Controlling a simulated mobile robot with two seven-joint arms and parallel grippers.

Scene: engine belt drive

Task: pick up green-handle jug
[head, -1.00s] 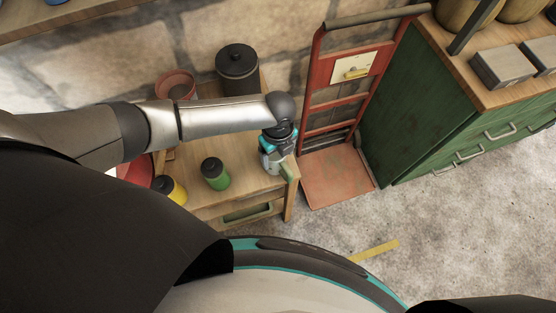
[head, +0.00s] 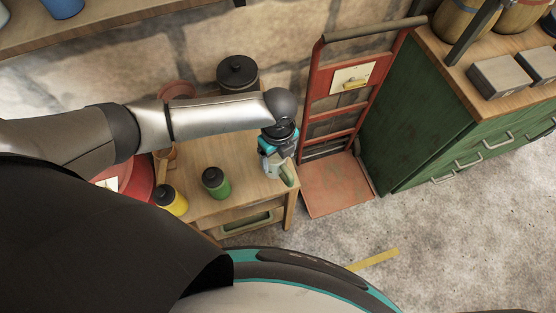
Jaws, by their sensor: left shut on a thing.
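The green-handle jug (head: 274,172) is a pale vessel near the right end of the small wooden bench (head: 238,158), its green handle pointing right. My left gripper (head: 271,152) comes down on it from above and is shut on it. The wrist hides the jug's top. I cannot tell whether the jug's base touches the bench. My right gripper is not in view.
On the bench are a green bottle (head: 216,183), a yellow bottle (head: 171,201), a black lidded pot (head: 238,73) and a terracotta pot (head: 176,90). A red hand truck (head: 337,186) stands close right, before a green cabinet (head: 425,120).

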